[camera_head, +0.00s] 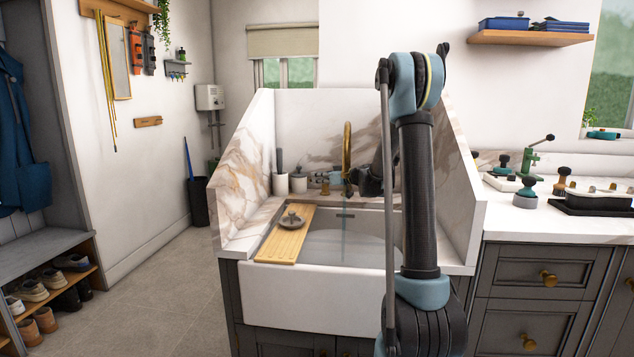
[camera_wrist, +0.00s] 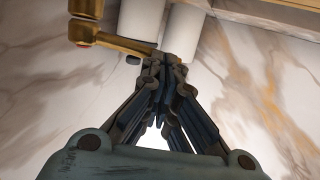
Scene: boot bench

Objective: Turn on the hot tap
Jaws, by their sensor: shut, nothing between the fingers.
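The gold tap (camera_head: 347,145) rises at the back of the white sink (camera_head: 310,298) in the head view. A thin pale vertical streak shows below it; I cannot tell surely whether it is water. In the wrist view a gold tap handle (camera_wrist: 82,33) with a red mark has its lever (camera_wrist: 125,42) pointing right. My gripper (camera_wrist: 164,66) is shut and empty, its fingertips close to the lever's end; I cannot tell whether they touch. In the head view my gripper (camera_head: 352,178) is beside the tap, partly hidden by my arm.
Marble panels (camera_head: 240,165) enclose the sink at left, back and right. White canisters (camera_wrist: 185,32) stand close behind the lever. The right counter holds several tools.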

